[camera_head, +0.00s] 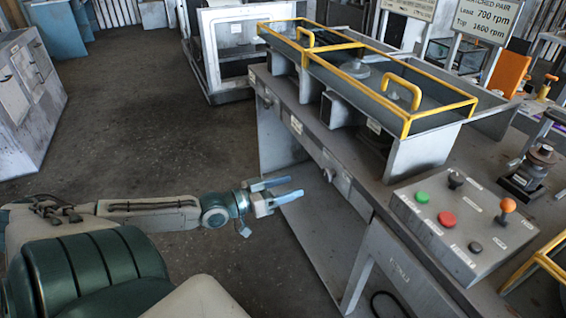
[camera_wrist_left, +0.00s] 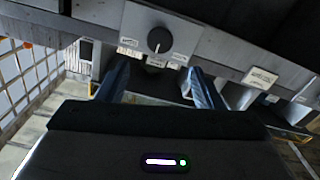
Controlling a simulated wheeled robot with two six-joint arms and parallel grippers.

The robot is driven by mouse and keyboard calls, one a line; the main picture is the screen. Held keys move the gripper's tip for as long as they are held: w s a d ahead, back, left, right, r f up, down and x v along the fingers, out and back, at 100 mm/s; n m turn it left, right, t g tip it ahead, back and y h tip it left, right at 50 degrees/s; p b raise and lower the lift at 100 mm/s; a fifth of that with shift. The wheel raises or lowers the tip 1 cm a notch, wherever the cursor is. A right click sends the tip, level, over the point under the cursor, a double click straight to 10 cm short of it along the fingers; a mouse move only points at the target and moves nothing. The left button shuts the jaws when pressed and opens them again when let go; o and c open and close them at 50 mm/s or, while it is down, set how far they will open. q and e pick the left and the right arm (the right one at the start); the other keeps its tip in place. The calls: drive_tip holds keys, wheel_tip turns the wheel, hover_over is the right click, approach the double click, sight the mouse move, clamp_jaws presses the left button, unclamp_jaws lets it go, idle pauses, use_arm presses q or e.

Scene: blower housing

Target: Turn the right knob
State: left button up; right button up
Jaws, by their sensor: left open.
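A round dark knob (camera_wrist_left: 159,40) with a pale pointer line sits on a light grey plate on the bench's front rail in the left wrist view. In the head view a small knob (camera_head: 329,174) shows on the front rail, just beyond my left gripper (camera_head: 296,188). I cannot tell for certain that both are the same knob. My left gripper is open and empty, its blue fingers pointing at the rail. In the left wrist view the fingers (camera_wrist_left: 158,75) lie below and either side of the knob, apart from it. My right gripper is out of view.
A control panel (camera_head: 464,222) with green and red buttons, black controls and an orange-topped lever stands at the right. A yellow-railed housing (camera_head: 380,80) rests on the bench. A grey cabinet (camera_head: 28,100) stands at the left. The floor (camera_head: 150,120) behind my left arm is clear.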

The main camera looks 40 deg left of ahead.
use_arm(q)
drive_tip(key=shift+s+a, duration=0.15)
drive_tip(key=shift+s, duration=0.2)
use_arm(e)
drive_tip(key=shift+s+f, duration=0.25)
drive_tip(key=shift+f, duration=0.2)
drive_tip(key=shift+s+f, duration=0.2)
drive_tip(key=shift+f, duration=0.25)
